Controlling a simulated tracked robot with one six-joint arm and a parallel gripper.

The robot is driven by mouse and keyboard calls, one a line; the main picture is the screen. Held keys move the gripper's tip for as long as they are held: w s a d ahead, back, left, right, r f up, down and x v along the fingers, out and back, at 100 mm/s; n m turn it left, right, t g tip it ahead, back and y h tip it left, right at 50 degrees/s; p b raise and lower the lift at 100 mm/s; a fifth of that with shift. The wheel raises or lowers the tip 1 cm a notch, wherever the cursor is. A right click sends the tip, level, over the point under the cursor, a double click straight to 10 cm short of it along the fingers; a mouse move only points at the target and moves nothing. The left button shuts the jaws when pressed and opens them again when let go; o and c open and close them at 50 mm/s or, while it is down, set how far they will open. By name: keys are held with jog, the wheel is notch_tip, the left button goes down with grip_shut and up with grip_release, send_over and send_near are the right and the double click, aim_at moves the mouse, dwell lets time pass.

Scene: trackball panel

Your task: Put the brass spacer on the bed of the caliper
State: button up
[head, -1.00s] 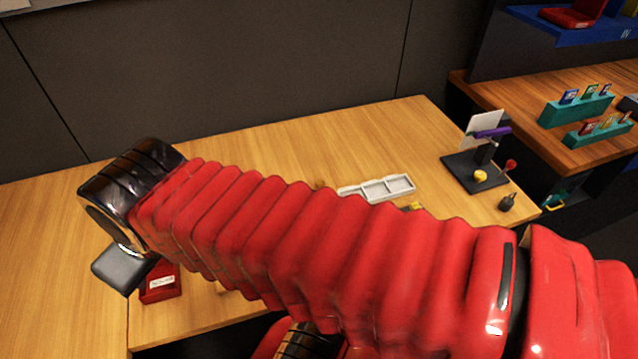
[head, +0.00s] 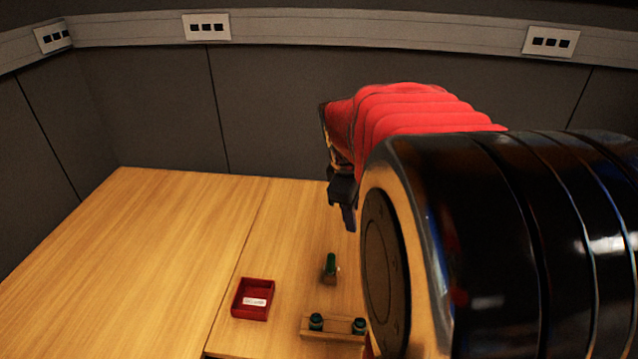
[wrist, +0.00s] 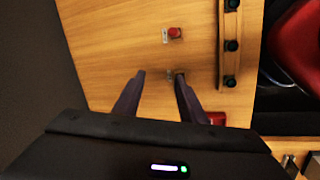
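I cannot make out the brass spacer or the caliper for certain in the current views. In the head view my gripper (head: 347,212) hangs at the end of the arm over the back of the wooden table. In the wrist view my gripper's two dark fingers (wrist: 160,75) are apart. A tiny greyish piece (wrist: 170,75) shows between the tips, near the right one; I cannot tell what it is, and nothing looks clamped. My arm's large black joint hides the right part of the table in the head view.
A red open tray (head: 252,313) with a white label stands on the table. Right of it are a small brown block with a green top (head: 330,266) and a wooden rack (head: 338,335) with dark green knobs. The wrist view shows a red knob (wrist: 175,33). The table's left side is clear.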

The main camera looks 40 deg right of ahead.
jog(key=s+d+f+n+g, duration=0.1)
jog(key=s+d+f, duration=0.3)
jog(key=d, duration=0.5)
jog(key=s+d+f+n+g, duration=0.2)
jog(key=s+d+f, duration=0.2)
jog(key=d, duration=0.5)
jog(key=shift+d+y, duration=0.25)
jog(key=shift+y, duration=0.05)
jog(key=shift+f, duration=0.1)
jog(key=x, duration=0.8)
jog(key=shift+f, duration=0.25)
jog(key=shift+x, duration=2.65)
jog(key=shift+s, duration=0.1)
